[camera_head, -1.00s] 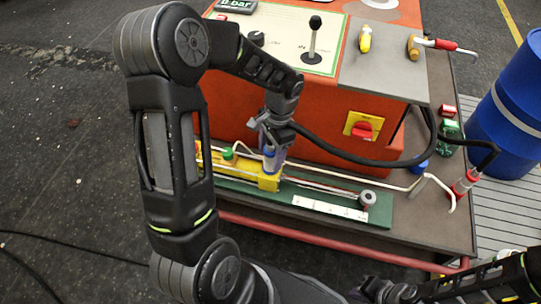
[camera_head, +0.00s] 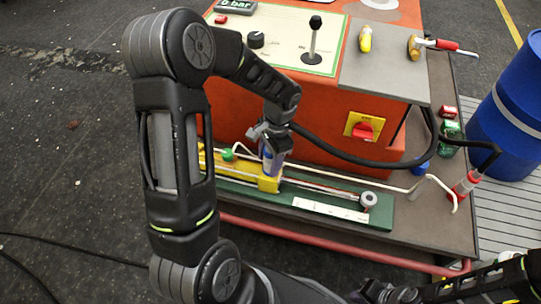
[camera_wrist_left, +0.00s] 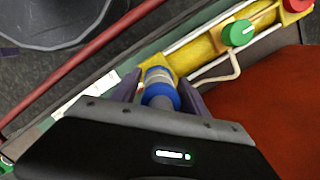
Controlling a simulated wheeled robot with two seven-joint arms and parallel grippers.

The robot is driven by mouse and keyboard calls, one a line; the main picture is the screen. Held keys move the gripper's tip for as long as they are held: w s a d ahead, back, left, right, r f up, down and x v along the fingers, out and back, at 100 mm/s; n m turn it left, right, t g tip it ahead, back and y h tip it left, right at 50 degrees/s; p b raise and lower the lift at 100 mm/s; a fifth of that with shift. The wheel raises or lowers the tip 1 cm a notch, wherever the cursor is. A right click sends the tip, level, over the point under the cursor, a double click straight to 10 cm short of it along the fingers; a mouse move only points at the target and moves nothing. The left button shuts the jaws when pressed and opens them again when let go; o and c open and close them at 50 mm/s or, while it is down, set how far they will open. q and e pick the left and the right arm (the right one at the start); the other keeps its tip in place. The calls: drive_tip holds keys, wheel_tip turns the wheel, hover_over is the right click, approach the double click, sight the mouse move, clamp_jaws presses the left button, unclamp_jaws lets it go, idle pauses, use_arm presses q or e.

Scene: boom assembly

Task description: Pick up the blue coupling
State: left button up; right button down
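The blue coupling (camera_head: 269,158) stands upright at the right end of the yellow cylinder (camera_head: 268,184). In the left wrist view, the coupling (camera_wrist_left: 161,88) shows blue and pale rings and lies between the two purple fingers of my left gripper (camera_wrist_left: 160,84). In the head view, my left gripper (camera_head: 268,140) is right over the coupling. One finger is on each side, very near it; whether they press on it cannot be told. My right gripper is not clearly in view; only part of that arm shows at the lower right.
The yellow cylinder lies on a green board (camera_head: 240,188) along the front of the orange machine (camera_head: 310,140). A black hose (camera_head: 350,158) runs close behind my left gripper. A lever (camera_head: 313,40) stands on the panel. A blue barrel (camera_head: 510,110) is at the right.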

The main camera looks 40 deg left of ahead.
use_arm(q)
clamp_jaws()
idle(0.3)
drive_tip(key=shift+r, duration=0.1)
idle(0.4)
wheel_tip(320, 180, up, 10)
drive_tip(key=shift+f+p, duration=0.1)
drive_tip(key=shift+p, duration=1.1)
drive_tip(key=w+d+r, duration=0.6)
drive_tip(key=d+r, duration=0.2)
drive_tip(key=d, duration=0.4)
drive_tip(key=shift+w+d+r+m, duration=0.15)
drive_tip(key=shift+r+m, duration=0.1)
drive_tip(key=shift+m, duration=0.05)
